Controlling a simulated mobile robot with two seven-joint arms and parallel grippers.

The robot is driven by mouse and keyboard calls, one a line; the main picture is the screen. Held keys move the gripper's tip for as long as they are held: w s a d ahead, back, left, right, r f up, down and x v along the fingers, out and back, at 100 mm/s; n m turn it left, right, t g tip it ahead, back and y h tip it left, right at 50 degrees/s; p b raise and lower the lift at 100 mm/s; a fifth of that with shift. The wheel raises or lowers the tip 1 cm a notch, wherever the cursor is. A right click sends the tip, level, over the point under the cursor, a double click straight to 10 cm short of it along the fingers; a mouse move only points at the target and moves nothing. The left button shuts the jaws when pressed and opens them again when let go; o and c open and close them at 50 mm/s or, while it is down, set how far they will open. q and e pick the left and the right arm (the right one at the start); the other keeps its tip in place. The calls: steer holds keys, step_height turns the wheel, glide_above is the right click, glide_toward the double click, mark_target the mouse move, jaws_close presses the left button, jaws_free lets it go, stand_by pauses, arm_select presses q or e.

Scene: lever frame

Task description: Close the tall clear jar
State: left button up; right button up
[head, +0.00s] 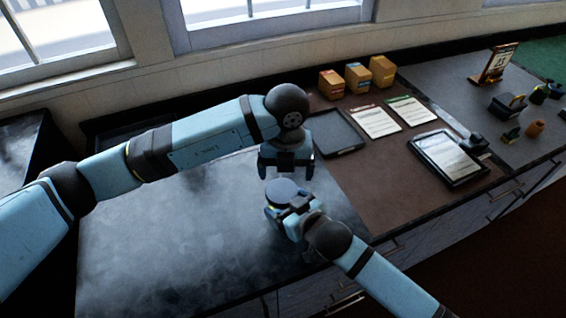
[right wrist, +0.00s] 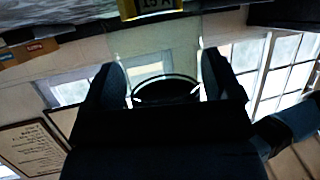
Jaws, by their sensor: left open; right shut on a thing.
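The tall clear jar (right wrist: 165,75) is between the fingers of my right gripper; its see-through body is hard to make out. A dark round lid-like disc (head: 281,187) shows at its top in the head view, and a dark ellipse (right wrist: 166,91) shows in the right wrist view. I cannot tell how firmly the disc sits. My right gripper (head: 284,213) is shut on the jar, over the front right part of the dark worktop. My left gripper (head: 286,172) is open, pointing down just above the disc, and appears apart from it.
A brown mat (head: 370,180) to the right holds a dark tray (head: 338,133), papers (head: 374,121) and a tablet-like board (head: 447,157). Several small boxes (head: 357,78) stand behind. The dark worktop (head: 170,245) is clear on the left.

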mark_target(283, 189)
arm_select(q)
steer(key=n, duration=0.7)
steer(key=shift+a+r, duration=0.1)
steer(key=shift+r, duration=0.3)
steer(key=n, duration=0.7)
steer(key=shift+a+r, duration=0.2)
steer(key=shift+r, duration=0.1)
steer(key=shift+w+f, duration=0.1)
steer(key=shift+f, duration=3.95)
steer(key=shift+c, duration=0.2)
steer(key=c, duration=0.7)
steer(key=m, duration=0.2)
steer(key=shift+r+m, duration=0.1)
steer(key=shift+m, duration=0.2)
steer(key=m, duration=0.4)
